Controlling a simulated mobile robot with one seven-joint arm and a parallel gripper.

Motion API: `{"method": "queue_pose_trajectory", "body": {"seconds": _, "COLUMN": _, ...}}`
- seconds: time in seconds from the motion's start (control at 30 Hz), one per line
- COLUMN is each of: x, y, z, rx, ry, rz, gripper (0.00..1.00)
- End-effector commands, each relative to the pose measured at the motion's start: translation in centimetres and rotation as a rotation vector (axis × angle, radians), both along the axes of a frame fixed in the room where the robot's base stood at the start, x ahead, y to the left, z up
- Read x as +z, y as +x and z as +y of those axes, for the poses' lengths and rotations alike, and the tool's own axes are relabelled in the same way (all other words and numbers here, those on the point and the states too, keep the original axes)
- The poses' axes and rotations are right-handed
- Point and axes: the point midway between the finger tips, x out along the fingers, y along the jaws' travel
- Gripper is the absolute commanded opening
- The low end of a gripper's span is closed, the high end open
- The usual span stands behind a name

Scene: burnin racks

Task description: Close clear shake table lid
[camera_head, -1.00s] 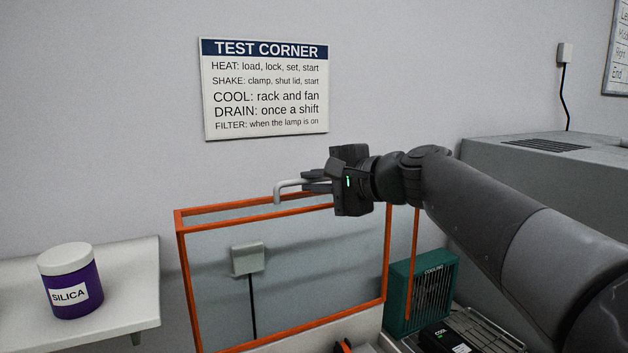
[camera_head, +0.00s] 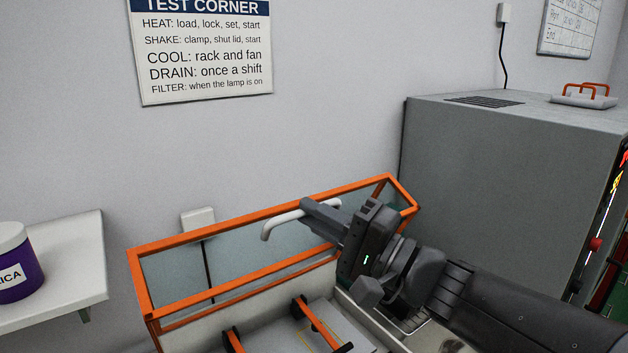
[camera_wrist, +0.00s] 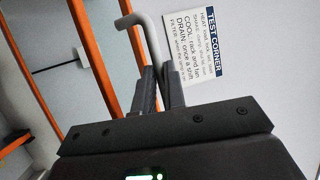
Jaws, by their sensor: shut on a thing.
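The clear shake table lid (camera_head: 190,270) has an orange frame and leans over the shake table, partly lowered and still raised at its front edge. Its pale bar handle (camera_head: 283,222) is on the lid's front side. My gripper (camera_head: 322,218) is shut on the handle, with the fingers around the bar. In the wrist view the handle (camera_wrist: 148,38) runs between the two fingers of my gripper (camera_wrist: 160,80). The shake table deck (camera_head: 290,338) with orange clamps (camera_head: 318,322) shows below the lid. My arm hides the lid's right lower part.
A grey cabinet (camera_head: 490,165) stands at the right, with a tray with orange handles (camera_head: 584,96) on top. A white shelf (camera_head: 70,265) with a purple silica jar (camera_head: 18,275) is at the left. A wall sign (camera_head: 203,55) hangs behind.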

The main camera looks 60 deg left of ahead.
Motion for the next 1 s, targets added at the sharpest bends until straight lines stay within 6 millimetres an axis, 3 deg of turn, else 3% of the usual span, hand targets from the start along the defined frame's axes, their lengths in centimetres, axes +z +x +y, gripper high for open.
{"method": "queue_pose_trajectory", "body": {"seconds": 0.2, "x": -4.6, "y": 0.1, "z": -4.9, "rx": -0.002, "ry": 0.163, "rz": 0.007, "gripper": 0.00}}
{"method": "queue_pose_trajectory", "body": {"seconds": 0.5, "x": -12.3, "y": -0.1, "z": -10.4, "rx": 0.001, "ry": 0.152, "rz": 0.007, "gripper": 0.00}}
{"method": "queue_pose_trajectory", "body": {"seconds": 1.0, "x": -23.0, "y": -0.2, "z": -14.1, "rx": 0.006, "ry": 0.150, "rz": 0.007, "gripper": 0.00}}
